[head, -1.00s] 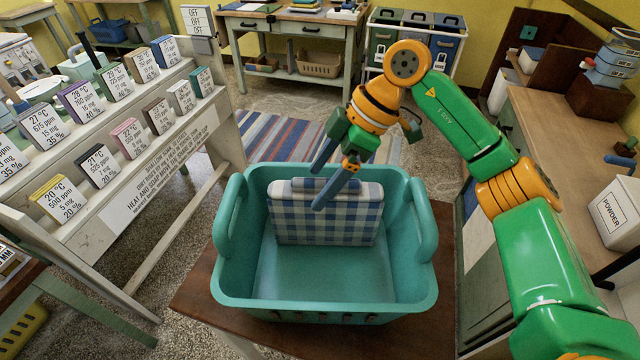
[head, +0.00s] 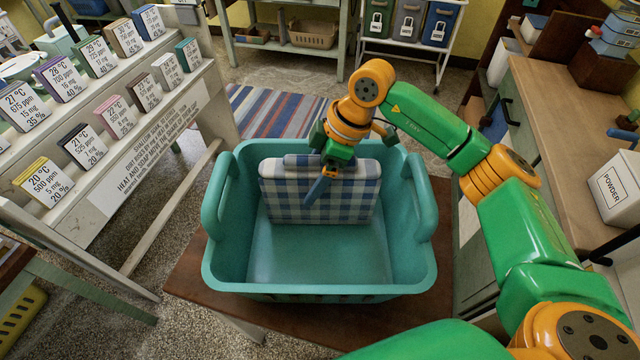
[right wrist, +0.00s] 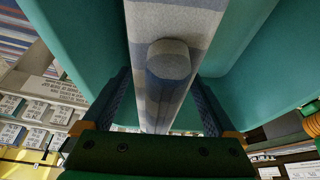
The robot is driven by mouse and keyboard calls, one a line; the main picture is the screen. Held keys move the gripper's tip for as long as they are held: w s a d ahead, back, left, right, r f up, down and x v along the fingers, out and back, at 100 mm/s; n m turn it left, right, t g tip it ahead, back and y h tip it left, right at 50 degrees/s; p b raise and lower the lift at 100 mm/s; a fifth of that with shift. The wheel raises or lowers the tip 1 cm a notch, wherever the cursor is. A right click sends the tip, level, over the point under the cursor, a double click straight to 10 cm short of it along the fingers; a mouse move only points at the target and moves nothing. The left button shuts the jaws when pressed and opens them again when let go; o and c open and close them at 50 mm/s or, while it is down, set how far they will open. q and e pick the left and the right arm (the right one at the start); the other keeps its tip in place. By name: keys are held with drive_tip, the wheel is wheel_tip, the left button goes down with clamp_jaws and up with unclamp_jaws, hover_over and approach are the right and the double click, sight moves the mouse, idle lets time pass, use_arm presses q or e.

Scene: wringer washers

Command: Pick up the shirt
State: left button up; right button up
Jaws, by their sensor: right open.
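The shirt (head: 300,205), folded and blue-and-white checked, stands on edge against the far side inside the teal basket (head: 320,289). A rolled part lies along its top edge. My right gripper (head: 330,175) is open at the shirt's top edge, with one blue finger in front of the cloth. In the right wrist view the shirt (right wrist: 167,22) runs between the two spread fingers (right wrist: 160,105), with a rounded checked bump on it. I cannot tell whether either finger touches the cloth. My left gripper is not in view.
The basket stands on a brown wooden table (head: 190,290), its raised handles at left and right. A rack of labelled cards (head: 150,160) stands at left. A wooden counter (head: 550,120) with a powder box (head: 618,195) is at right. The basket floor in front of the shirt is clear.

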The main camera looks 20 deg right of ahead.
drive_tip(key=shift+f, duration=0.25)
idle(0.3)
clamp_jaws()
idle(0.4)
